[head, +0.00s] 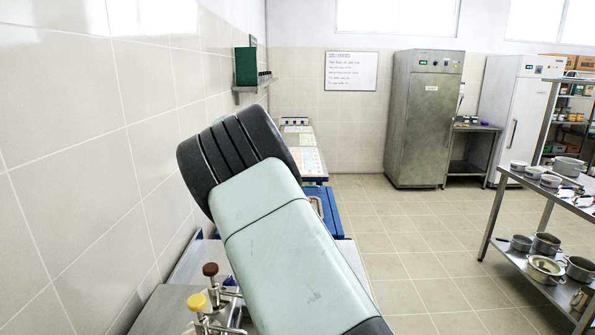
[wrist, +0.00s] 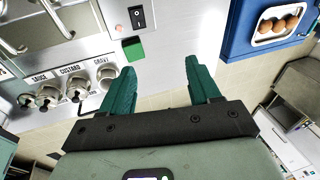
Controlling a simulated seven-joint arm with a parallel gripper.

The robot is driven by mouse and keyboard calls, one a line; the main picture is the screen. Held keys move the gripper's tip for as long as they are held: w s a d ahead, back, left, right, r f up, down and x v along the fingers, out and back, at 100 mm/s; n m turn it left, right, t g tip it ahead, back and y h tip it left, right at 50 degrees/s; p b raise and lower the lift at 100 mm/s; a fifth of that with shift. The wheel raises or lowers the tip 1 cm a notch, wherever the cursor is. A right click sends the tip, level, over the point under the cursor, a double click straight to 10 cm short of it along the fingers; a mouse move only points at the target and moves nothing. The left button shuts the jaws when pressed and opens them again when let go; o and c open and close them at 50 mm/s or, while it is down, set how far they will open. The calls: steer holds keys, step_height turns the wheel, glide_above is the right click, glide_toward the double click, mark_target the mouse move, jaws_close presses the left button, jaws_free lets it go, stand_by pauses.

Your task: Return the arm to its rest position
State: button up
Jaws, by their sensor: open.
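My gripper (wrist: 158,85) shows in the wrist view with its two green fingers apart and nothing between them. The fingers appear apart from the panel, though the gap is hard to judge. In the head view my pale green arm link with a black ribbed joint fills the middle and hides much of the counter. My gripper is not visible there.
In the head view a tiled wall (head: 70,150) runs close along the left. Yellow (head: 196,302) and brown (head: 210,269) knobs stand at lower left. A steel shelf table (head: 535,262) with pots is at right. The tiled floor (head: 420,230) between is clear. The wrist view shows a tray of eggs (wrist: 280,22).

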steer(key=s+d+r+n+y, duration=0.2)
steer(key=s+d+r+n, duration=0.5)
steer(key=s+d+r, duration=1)
steer(key=s+d+n+t, duration=0.1)
steer(key=s+n, duration=0.4)
steer(key=s, duration=0.8)
steer(key=s+d+n+t, duration=0.1)
steer(key=s+n, duration=0.4)
steer(key=s, duration=0.8)
steer(key=shift+d+r+n+t+h, duration=0.2)
steer(key=shift+d+n+t+h, duration=0.15)
steer(key=shift+d, duration=0.55)
